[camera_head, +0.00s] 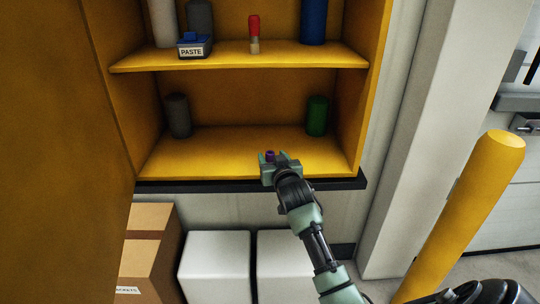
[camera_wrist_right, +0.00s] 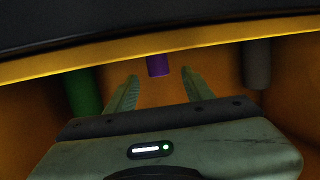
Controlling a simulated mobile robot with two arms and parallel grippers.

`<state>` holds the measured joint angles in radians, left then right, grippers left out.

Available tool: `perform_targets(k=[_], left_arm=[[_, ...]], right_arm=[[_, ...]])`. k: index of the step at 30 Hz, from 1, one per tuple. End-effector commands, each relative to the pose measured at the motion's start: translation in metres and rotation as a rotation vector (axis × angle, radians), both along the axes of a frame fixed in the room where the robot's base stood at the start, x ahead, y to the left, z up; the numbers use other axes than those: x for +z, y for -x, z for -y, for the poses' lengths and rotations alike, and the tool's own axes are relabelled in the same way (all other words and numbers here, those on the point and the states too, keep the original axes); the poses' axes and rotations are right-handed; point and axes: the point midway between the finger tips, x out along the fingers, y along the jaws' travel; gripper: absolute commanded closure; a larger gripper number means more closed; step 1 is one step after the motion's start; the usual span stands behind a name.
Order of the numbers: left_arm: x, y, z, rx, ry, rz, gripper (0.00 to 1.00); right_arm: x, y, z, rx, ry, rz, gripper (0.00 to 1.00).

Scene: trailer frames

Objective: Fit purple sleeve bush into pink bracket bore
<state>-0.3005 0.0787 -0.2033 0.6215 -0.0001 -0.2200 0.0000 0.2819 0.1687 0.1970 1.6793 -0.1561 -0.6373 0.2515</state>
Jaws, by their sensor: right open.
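The small purple sleeve bush (camera_head: 270,155) stands on the lower yellow shelf near its front. My right gripper (camera_head: 279,157) reaches in from the lower right and is at the bush. In the right wrist view the bush (camera_wrist_right: 159,66) shows just beyond and between the fingertips of my right gripper (camera_wrist_right: 160,75). The fingers are spread, with visible gaps to the bush on both sides. I see no pink bracket in either view. My left gripper is not in view.
A green cylinder (camera_head: 317,116) and a dark grey cylinder (camera_head: 178,116) stand farther back on the lower shelf (camera_head: 215,148). The upper shelf (camera_head: 130,64) holds a PASTE box (camera_head: 194,47), a red-topped item (camera_head: 254,30) and cylinders. A yellow post (camera_head: 465,210) stands right.

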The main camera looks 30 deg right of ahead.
Motion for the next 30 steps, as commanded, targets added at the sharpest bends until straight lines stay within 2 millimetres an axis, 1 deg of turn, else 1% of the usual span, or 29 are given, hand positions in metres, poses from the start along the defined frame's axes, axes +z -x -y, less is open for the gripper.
perform_targets(k=[1, 2, 5, 9, 16, 17, 18, 20, 21, 22, 23, 30], left_arm=[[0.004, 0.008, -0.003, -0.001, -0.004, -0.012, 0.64], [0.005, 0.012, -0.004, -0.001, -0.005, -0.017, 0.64], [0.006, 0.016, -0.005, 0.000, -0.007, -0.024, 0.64], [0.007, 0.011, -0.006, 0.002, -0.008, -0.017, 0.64], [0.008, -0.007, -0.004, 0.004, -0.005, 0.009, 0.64], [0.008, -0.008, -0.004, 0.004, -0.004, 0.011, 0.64], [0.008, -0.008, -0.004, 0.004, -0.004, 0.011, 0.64], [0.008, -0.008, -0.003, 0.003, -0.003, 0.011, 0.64], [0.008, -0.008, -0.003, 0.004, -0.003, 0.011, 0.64], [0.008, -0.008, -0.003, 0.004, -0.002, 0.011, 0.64], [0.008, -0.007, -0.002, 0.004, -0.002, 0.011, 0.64], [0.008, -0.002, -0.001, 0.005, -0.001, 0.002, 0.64]], right_arm=[[0.001, -0.008, 0.004, -0.001, 0.000, -0.001, 0.48], [-0.001, -0.011, 0.005, -0.001, -0.001, -0.002, 0.48], [-0.005, -0.023, 0.010, -0.001, 0.001, -0.001, 0.48], [-0.008, -0.033, 0.013, 0.000, 0.001, 0.000, 0.48], [-0.009, -0.034, 0.014, 0.000, 0.001, 0.000, 0.48], [-0.009, -0.034, 0.014, 0.000, 0.001, 0.000, 0.51], [-0.009, -0.034, 0.014, 0.000, 0.001, 0.000, 0.62], [-0.009, -0.034, 0.014, 0.000, 0.001, 0.000, 0.79], [-0.009, -0.034, 0.014, 0.000, 0.000, 0.000, 0.90], [-0.009, -0.034, 0.014, 0.000, 0.000, 0.000, 0.98], [-0.009, -0.034, 0.014, 0.000, 0.000, 0.000, 1.00], [-0.008, -0.034, 0.013, 0.000, 0.000, 0.001, 1.00]])
